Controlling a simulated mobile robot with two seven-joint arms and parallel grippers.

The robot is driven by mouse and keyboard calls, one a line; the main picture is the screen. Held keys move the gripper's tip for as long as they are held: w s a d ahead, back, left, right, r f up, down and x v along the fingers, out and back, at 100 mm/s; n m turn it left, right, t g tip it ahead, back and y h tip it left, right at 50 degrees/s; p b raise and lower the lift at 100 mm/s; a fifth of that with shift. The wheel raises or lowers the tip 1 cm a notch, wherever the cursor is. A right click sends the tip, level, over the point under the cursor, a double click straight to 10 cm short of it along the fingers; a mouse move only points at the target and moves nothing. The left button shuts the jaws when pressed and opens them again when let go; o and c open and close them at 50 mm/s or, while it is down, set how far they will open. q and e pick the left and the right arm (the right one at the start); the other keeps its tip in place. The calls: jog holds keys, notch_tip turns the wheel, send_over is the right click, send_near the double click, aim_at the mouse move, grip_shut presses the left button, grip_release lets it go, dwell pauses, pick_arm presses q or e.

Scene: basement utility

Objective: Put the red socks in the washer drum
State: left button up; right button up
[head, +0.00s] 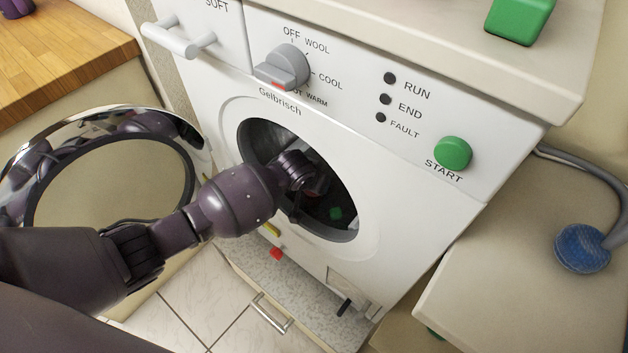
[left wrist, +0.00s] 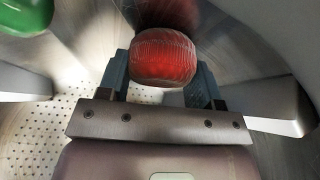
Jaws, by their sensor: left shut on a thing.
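The red socks (left wrist: 165,57) are a ribbed, rolled bundle in the left wrist view. My left gripper (left wrist: 164,75) is shut on them, with one finger on each side. The perforated metal drum (left wrist: 48,130) surrounds the gripper and socks. In the head view my left arm reaches through the round opening of the white washer (head: 400,235), and the gripper is mostly hidden in the dark drum. My right gripper is in neither view.
A green item lies in the drum (left wrist: 24,17). Drum paddles (left wrist: 282,108) stand at both sides. The round washer door (head: 190,170) is swung open to the left, close to my arm. A small red object (head: 277,253) is below the opening. A blue brush-like item (head: 582,248) is at right.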

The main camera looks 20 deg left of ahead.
pick_arm(q)
jog(key=shift+f, duration=0.1)
jog(key=o, duration=0.9)
jog(key=shift+o, duration=0.2)
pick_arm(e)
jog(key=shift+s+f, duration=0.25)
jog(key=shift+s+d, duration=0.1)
pick_arm(q)
jog(key=p+v, duration=0.1)
jog(key=v, duration=0.1)
jog(key=p+v, duration=0.1)
jog(key=v, duration=0.1)
jog(key=shift+w+r, duration=0.3)
jog(key=shift+r, duration=0.05)
jog(key=p+v, duration=0.3)
jog(key=v, duration=0.5)
jog(key=shift+s+f, duration=0.2)
jog(key=shift+s, duration=0.15)
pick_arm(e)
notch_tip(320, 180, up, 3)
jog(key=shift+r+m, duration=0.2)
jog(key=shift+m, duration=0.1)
